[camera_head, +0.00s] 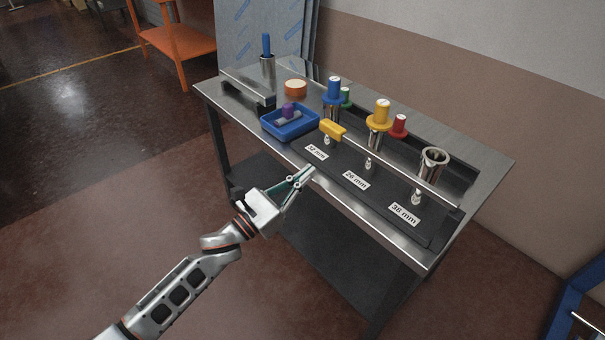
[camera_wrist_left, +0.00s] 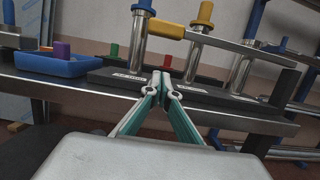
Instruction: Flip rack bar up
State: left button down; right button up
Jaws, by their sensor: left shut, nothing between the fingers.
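The rack bar (camera_head: 391,167) is a long thin metal bar with a yellow handle (camera_head: 333,129) at its left end. It runs across the front of the rack's metal cylinders. In the left wrist view the bar (camera_wrist_left: 240,48) and its yellow handle (camera_wrist_left: 167,28) show above my fingertips. The black rack base (camera_head: 345,190) carries labels for several sizes, among them 26 mm and 38 mm. My left gripper (camera_head: 303,177) is shut and empty at the table's front edge, below the handle and apart from it. It also shows in the left wrist view (camera_wrist_left: 161,82). My right gripper is not in view.
A blue tray (camera_head: 276,131) with small parts sits left of the rack. Blue, yellow, green and red capped pieces stand along the rack; the 38 mm cylinder (camera_head: 432,163) is open-topped. An orange-rimmed round item (camera_head: 296,88) lies behind the tray. The wall is behind the table.

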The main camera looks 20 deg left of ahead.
aim_at(325, 168)
pick_arm(q)
jog(key=x, duration=0.7)
notch_tip(325, 168, up, 3)
jog(key=shift+s+a+r+p, duration=0.1)
jog(key=shift+a+p, duration=0.05)
jog(key=shift+p, duration=0.3)
jog(key=shift+s+r, duration=0.1)
jog(key=shift+r, duration=0.25)
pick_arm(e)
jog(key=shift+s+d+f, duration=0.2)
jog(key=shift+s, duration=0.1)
